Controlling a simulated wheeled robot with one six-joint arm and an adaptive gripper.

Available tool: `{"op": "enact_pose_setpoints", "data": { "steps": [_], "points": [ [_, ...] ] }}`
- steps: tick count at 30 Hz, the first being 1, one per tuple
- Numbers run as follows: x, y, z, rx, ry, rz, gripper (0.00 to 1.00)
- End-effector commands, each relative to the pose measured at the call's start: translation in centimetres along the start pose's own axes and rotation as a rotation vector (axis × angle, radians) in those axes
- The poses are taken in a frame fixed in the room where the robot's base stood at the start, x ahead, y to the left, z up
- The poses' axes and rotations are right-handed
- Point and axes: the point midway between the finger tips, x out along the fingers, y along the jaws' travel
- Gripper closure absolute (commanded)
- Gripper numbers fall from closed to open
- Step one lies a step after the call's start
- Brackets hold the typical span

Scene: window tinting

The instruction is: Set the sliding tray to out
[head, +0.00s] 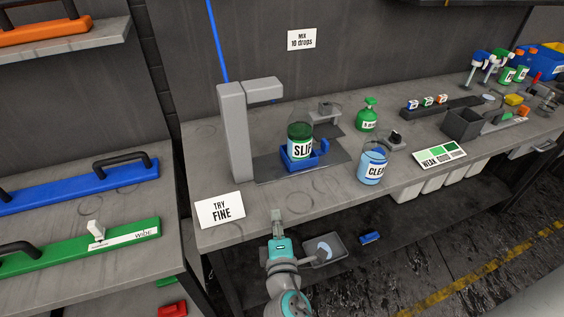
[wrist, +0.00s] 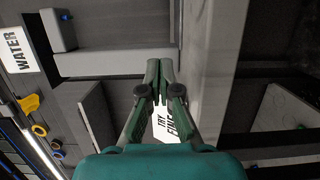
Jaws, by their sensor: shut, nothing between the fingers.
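A blue tray (head: 303,161) with a small blue handle at its right sits on a dark flat plate (head: 262,168) on the workbench, beside a grey column with an overhanging arm (head: 234,132). It looks like the sliding tray; I cannot tell its slide position for sure. A clear bottle with a green band and a label starting "SLIP" (head: 300,140) stands in it. My gripper (head: 277,214) is in front of the bench's front edge, apart from the tray. In the wrist view my gripper's fingertips (wrist: 160,66) are together and empty. The blue tray is not identifiable there.
A "TRY FINE" card (head: 220,210) is at the bench's front left; it also shows behind my fingers in the wrist view (wrist: 166,128). A "CLEAR" bottle (head: 373,166) and a green bottle (head: 367,115) stand right of the tray. A grey bin (head: 338,245) sits below the bench.

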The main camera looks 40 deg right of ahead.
Motion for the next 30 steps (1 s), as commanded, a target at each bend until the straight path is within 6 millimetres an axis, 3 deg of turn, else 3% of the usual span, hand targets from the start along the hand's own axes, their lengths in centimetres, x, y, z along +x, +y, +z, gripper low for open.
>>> {"op": "enact_pose_setpoints", "data": {
  "steps": [30],
  "points": [
    [18.8, 0.1, 0.1, 0.002, -0.003, 0.001, 1.00]
  ]
}}
